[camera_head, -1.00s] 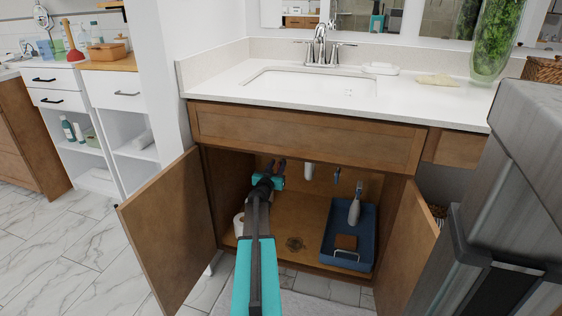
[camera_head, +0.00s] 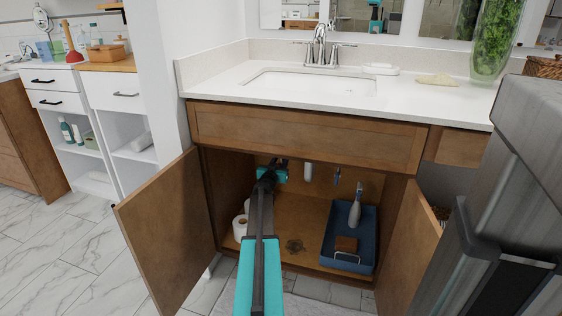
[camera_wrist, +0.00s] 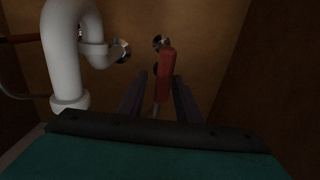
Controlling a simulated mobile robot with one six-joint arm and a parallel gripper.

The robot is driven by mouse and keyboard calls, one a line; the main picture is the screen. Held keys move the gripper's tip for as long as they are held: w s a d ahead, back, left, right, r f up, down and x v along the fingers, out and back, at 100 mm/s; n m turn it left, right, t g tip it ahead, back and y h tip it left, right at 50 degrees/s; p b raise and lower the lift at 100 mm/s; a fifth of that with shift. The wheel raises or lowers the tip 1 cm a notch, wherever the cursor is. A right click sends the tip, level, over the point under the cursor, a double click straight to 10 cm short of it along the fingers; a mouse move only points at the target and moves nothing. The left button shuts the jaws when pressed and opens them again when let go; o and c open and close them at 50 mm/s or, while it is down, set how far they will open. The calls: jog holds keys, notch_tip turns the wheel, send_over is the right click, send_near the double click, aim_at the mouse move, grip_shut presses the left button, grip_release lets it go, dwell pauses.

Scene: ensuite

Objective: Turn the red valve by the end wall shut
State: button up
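The red valve handle (camera_wrist: 166,78) shows in the wrist view as a long bar in front of the brown cabinet wall, by a metal fitting. My gripper (camera_wrist: 160,82) points at it with its two dark fingers apart. The handle lies between the fingertips in the picture, nearer the right finger. I cannot tell whether either finger touches it. In the head view my gripper (camera_head: 278,162) is deep inside the open cabinet under the sink, near the back wall. The valve is hidden behind my gripper in that view.
A white drain pipe (camera_wrist: 62,55) stands close beside my gripper; it also shows in the head view (camera_head: 308,173). Toilet rolls (camera_head: 240,228) and a blue tray (camera_head: 330,253) with a bottle stand on the cabinet floor. Open doors (camera_head: 172,230) flank the opening.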

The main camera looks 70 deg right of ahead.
grip_shut()
jog(key=shift+w+d, duration=0.1)
jog(key=shift+d, duration=0.2)
jog(key=shift+a, duration=0.3)
